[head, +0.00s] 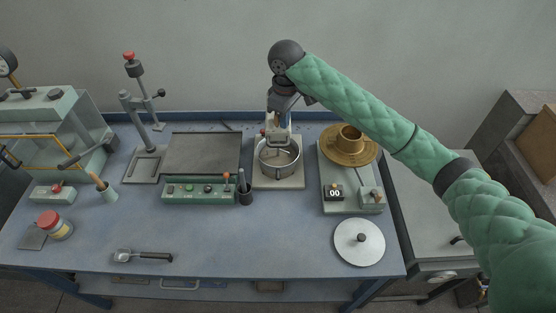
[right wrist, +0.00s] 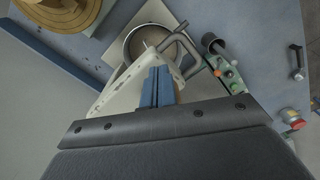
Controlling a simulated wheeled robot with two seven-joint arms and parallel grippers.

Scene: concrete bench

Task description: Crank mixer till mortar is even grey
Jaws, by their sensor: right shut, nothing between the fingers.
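The mixer stands at the back middle of the bench, with its round metal bowl (head: 279,170) on a pale base (head: 291,183). The bowl (right wrist: 131,40) also shows in the right wrist view, partly hidden by the pale mixer frame (right wrist: 128,84) and a bent grey rod (right wrist: 196,62). The mortar's colour and evenness are too small to tell. My right gripper (head: 274,121) reaches down from above to the top of the mixer. In the right wrist view its blue fingers (right wrist: 158,84) are shut and empty, over the frame. My left gripper is out of view.
A green control panel (head: 185,192) and a dark pen cup (head: 245,197) stand left of the mixer. A brown round dish (head: 365,158) sits on a green scale at the right. A white lid (head: 359,254) lies at front right.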

